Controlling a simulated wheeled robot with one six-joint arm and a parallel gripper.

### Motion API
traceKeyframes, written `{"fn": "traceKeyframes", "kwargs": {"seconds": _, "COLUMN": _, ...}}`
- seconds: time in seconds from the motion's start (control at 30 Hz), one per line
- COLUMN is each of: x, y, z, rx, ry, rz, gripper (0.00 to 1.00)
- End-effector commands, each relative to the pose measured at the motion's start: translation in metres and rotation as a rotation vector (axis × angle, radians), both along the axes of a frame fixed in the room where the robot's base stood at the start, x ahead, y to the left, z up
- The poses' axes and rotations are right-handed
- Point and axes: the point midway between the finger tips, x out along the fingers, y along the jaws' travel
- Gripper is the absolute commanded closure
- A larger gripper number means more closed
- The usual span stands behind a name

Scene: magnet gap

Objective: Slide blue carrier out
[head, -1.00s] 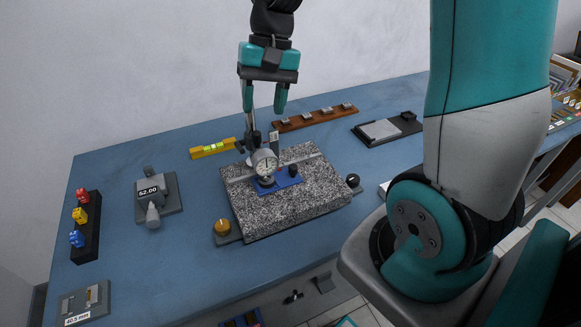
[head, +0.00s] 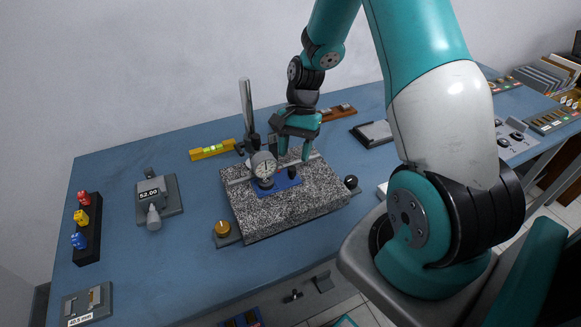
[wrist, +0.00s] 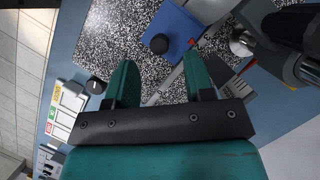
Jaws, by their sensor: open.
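The blue carrier (head: 284,184) lies flat on the speckled granite block (head: 325,204), with a black knob (head: 292,173) on it and a round dial gauge (head: 263,165) over its left part. My gripper (head: 295,156) is open and empty, above the back right part of the block, behind and above the knob. In the wrist view the blue carrier (wrist: 178,27) and its knob (wrist: 159,44) show just beyond and between my open fingers (wrist: 158,66). I cannot tell the exact height of the fingertips over the block.
A metal rail (head: 243,180) runs across the block. A steel post (head: 246,105) stands behind the gauge, close to my gripper. A brass knob (head: 222,228) and a black knob (head: 351,181) flank the block. A yellow level (head: 211,150) lies behind left.

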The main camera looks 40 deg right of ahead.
Motion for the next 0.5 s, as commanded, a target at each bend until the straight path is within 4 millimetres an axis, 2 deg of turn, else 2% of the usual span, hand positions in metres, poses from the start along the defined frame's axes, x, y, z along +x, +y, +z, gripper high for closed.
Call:
{"fn": "traceKeyframes", "kwargs": {"seconds": 0.2, "x": -0.007, "y": 0.013, "z": -0.034, "rx": 0.002, "ry": 0.002, "rz": 0.0, "gripper": 0.52}}
{"fn": "traceKeyframes", "kwargs": {"seconds": 0.5, "x": -0.01, "y": 0.018, "z": -0.049, "rx": 0.0, "ry": -0.001, "rz": 0.0, "gripper": 0.52}}
